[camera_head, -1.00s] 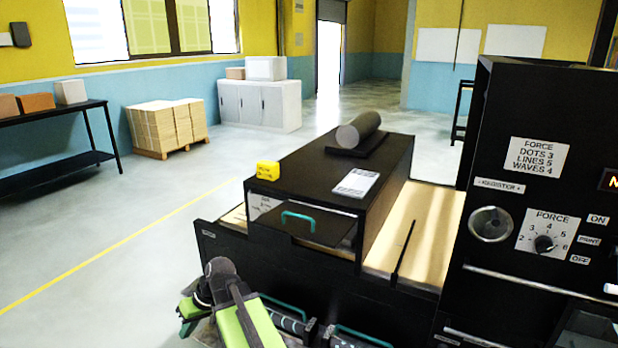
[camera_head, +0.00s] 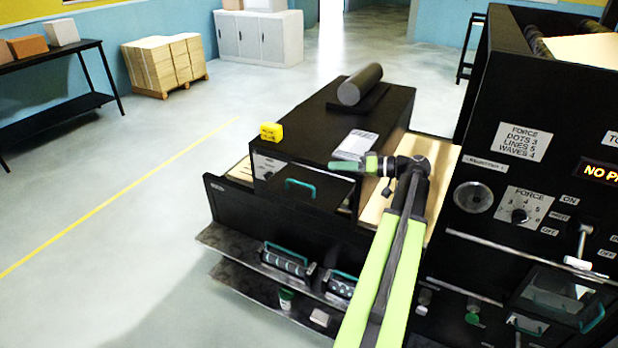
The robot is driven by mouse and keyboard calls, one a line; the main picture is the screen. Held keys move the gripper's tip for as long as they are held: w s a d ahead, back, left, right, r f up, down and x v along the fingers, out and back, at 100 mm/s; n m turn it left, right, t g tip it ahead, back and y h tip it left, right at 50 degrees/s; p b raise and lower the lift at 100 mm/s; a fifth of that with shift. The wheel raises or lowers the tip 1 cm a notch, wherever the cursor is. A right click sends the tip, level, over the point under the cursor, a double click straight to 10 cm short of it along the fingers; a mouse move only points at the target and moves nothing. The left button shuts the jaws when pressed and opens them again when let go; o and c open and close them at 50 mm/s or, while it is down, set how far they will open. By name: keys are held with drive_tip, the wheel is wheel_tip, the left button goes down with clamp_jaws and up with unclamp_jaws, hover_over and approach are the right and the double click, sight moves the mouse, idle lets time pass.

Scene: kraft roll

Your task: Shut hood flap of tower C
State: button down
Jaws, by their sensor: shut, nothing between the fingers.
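A black hood (camera_head: 345,115) stands on the bench in the middle. Its dark flap (camera_head: 325,187) with a teal handle (camera_head: 301,187) juts from the front, and a pale panel inside shows at the left, so it looks open. I cannot read any tower letter on it. A second flap with a teal handle (camera_head: 593,318) is low on the right cabinet. My gripper (camera_head: 340,164) is shut and empty, pointing left at the hood's front right edge, above the flap's right side. I cannot tell whether it touches the hood. The arm hides part of the bench.
A grey roll (camera_head: 360,84), a white card (camera_head: 354,143) and a yellow block (camera_head: 271,132) sit on the hood. Teal-handled rollers (camera_head: 285,259) lie on a shelf below. The black control cabinet (camera_head: 500,90) rises close on the right. The floor at left is clear.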

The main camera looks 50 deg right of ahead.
drive_tip(key=s, duration=0.2)
drive_tip(key=b, duration=0.2)
hover_over(309, 192)
drive_tip(key=d, duration=0.3)
drive_tip(key=shift+w+a+f, duration=0.1)
drive_tip(key=shift+a+f, duration=0.05)
drive_tip(key=shift+f, duration=0.3)
drive_tip(key=shift+w+a+f, duration=0.1)
drive_tip(key=shift+f, duration=0.35)
drive_tip(key=shift+s+a+f+b, duration=0.15)
drive_tip(key=shift+a+f+b, duration=0.7)
drive_tip(key=shift+f+b, duration=0.35)
drive_tip(key=shift+s+a+f, duration=0.1)
drive_tip(key=shift+a+f, duration=0.15)
drive_tip(key=shift+a, duration=0.15)
drive_tip(key=shift+b, duration=0.3)
